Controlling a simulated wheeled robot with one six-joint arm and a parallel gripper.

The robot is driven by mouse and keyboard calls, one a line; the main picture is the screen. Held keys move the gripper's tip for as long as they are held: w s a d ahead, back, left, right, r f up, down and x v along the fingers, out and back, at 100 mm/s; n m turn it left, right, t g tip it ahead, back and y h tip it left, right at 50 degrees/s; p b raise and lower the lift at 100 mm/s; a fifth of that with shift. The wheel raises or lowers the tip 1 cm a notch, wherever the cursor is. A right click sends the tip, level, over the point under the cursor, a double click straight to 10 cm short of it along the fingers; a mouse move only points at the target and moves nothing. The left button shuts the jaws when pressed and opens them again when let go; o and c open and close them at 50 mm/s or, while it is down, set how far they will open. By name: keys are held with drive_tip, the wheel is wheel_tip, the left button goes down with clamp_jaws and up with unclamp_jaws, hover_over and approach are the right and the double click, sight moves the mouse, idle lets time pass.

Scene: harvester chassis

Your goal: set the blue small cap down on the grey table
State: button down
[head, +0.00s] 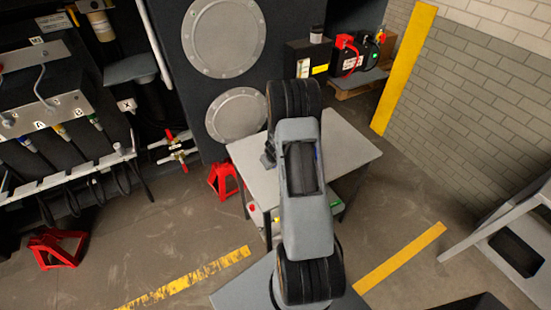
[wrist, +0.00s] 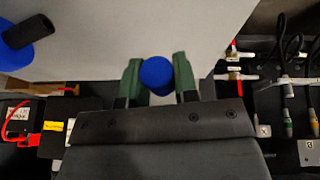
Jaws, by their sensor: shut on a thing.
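The blue small cap (wrist: 156,73) is round and sits between the two green fingers of my gripper (wrist: 158,80) in the wrist view. The fingers are shut on it. The grey table (wrist: 105,35) fills the upper part of that view behind the cap. I cannot tell whether the cap touches the tabletop or hangs above it. In the head view the grey table (head: 352,150) stands in the middle, and my arm reaches over it. The arm hides much of the tabletop, and the cap does not show there.
A blue thing with a black cylindrical part (wrist: 28,31) is at the top left of the wrist view, over the table. A red jack stand (head: 222,180) is left of the table. The hose panel (head: 60,115) is far left. The tabletop's right part is bare.

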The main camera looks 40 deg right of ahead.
sight(274, 174)
drive_tip(key=shift+s+d+f+m+y, duration=0.15)
drive_tip(key=shift+d+m+y, duration=0.25)
drive_tip(key=shift+d, duration=0.45)
drive_tip(key=shift+p, duration=0.4)
wheel_tip(274, 174, down, 6)
drive_tip(key=b, duration=0.5)
drive_tip(key=shift+f+b, duration=0.35)
drive_tip(key=shift+f, duration=0.05)
drive_tip(key=shift+s+a+f, duration=0.1)
drive_tip(key=shift+f, duration=0.1)
